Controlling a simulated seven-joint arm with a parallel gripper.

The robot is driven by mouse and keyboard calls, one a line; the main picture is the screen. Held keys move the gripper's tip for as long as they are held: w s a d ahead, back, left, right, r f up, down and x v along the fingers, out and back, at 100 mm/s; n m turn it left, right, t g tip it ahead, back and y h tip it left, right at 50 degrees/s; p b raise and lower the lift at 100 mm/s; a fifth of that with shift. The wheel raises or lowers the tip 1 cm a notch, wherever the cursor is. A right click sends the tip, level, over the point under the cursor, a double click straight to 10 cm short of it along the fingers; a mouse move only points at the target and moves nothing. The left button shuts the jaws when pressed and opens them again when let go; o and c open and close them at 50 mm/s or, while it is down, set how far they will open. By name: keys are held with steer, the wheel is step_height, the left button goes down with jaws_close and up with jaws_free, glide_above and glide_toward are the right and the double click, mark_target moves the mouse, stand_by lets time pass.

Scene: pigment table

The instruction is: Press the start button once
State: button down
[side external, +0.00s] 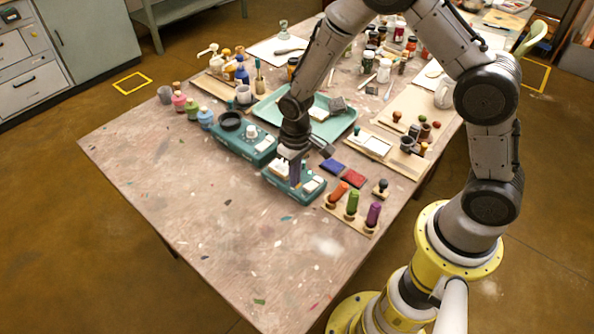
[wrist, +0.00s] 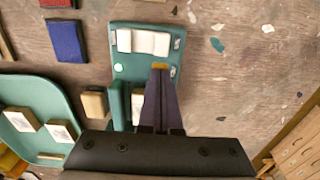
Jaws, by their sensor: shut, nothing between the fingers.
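A teal device (side external: 287,190) stands on the table below my gripper (side external: 294,184). In the wrist view, the same device (wrist: 148,69) has a white panel (wrist: 144,42) and a bright pale-green round spot (wrist: 119,67), which may be a lamp or a button. The fingers cover part of the device. I cannot tell which part is the start button or whether the fingertips touch the device.
Another teal device (side external: 228,145) with a black round plate stands at the back left. A blue pad (side external: 333,166) and a red pad (side external: 354,178) lie to the right. Several coloured-handled tools stand on a wooden board (side external: 345,217). The front left of the table (side external: 190,200) is mostly clear.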

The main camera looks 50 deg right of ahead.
steer(key=shift+s+f, duration=0.35)
steer(key=shift+s, duration=0.1)
step_height(320, 180, up, 15)
steer(key=shift+w, duration=0.45)
steer(key=shift+f, duration=0.1)
steer(key=s+d+r+t, duration=0.2)
steer(key=s+r, duration=0.2)
steer(key=r, duration=0.3)
steer(key=s+d+r+t, duration=0.1)
steer(key=s+r+t, duration=0.15)
steer(key=r, duration=0.45)
steer(key=s+d+f, duration=0.1)
steer(key=s+d, duration=0.1)
steer(key=s, duration=1.3)
steer(key=shift+s+t, duration=0.15)
steer(key=shift+t, duration=0.3)
